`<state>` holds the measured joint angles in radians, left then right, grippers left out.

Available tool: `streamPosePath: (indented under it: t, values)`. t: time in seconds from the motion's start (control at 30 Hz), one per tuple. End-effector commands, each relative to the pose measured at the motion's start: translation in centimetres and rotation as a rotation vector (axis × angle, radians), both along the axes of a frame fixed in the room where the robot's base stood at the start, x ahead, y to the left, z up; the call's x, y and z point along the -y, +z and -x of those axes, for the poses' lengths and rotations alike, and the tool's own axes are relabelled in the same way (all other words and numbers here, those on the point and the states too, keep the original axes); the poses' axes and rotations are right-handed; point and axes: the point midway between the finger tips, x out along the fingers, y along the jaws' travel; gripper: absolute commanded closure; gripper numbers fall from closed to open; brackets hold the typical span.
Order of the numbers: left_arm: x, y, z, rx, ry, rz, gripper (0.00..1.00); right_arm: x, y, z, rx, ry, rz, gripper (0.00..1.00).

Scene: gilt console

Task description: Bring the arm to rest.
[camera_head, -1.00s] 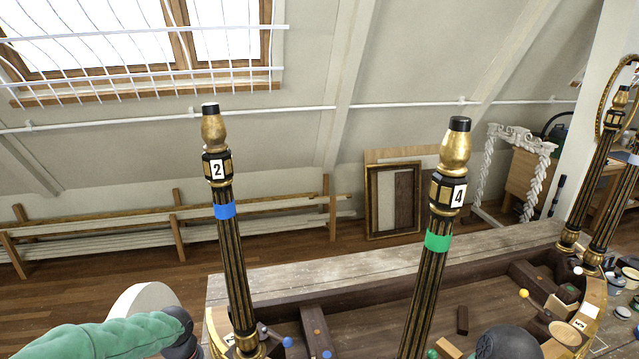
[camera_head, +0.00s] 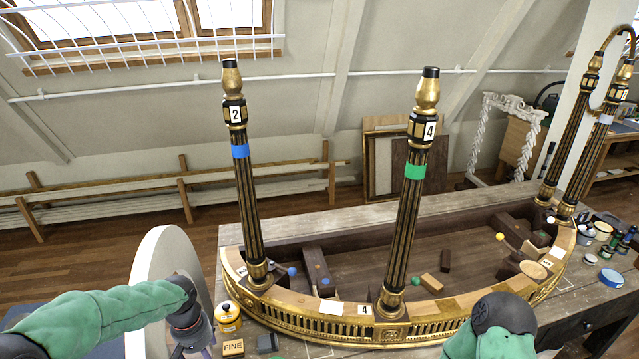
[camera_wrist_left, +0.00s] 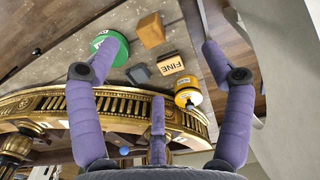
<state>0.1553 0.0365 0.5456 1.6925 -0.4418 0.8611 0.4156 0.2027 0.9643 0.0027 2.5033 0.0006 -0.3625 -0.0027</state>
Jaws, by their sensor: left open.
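My left arm, in a green sleeve, comes in from the left in the head view, and its wrist is at the lower left beside a pale round disc (camera_head: 160,275). The left gripper (camera_wrist_left: 155,75) shows in the left wrist view with its purple fingers spread wide and nothing between them. Below it lie a yellow tin (camera_wrist_left: 187,93), a block marked FINE (camera_wrist_left: 171,64), a brown block (camera_wrist_left: 150,30) and a green round lid (camera_wrist_left: 112,46). My right arm shows only as a green sleeve and dark joint at the lower right; its gripper is out of frame.
A curved gilt console frame (camera_head: 330,318) lies on the wooden workbench (camera_head: 290,262). Column 2 (camera_head: 245,190) and column 4 (camera_head: 408,205) stand upright on it. More columns (camera_head: 580,150) stand at the right. Several small tins (camera_head: 603,231) sit at the right end.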

Motion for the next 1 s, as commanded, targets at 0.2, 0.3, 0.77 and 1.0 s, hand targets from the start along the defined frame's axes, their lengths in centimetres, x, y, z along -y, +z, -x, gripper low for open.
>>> streamPosePath:
  t: [0.2,0.3,0.77,1.0]
  values:
    - [1.5,-2.7,0.4,-0.008,-0.022,0.043,0.19,0.0,0.0,-0.1,0.001,0.000,0.000,0.60]
    - [2.4,-4.1,0.6,-0.008,-0.033,0.066,0.19,0.0,0.0,-0.1,0.002,-0.001,0.000,0.60]
    - [9.3,-14.7,4.6,-0.014,-0.068,0.243,0.19,0.0,0.0,0.0,0.001,0.000,0.000,0.60]
    - [13.8,-21.4,10.2,-0.010,-0.039,0.331,0.19,0.0,0.0,0.0,0.001,0.000,0.000,0.60]
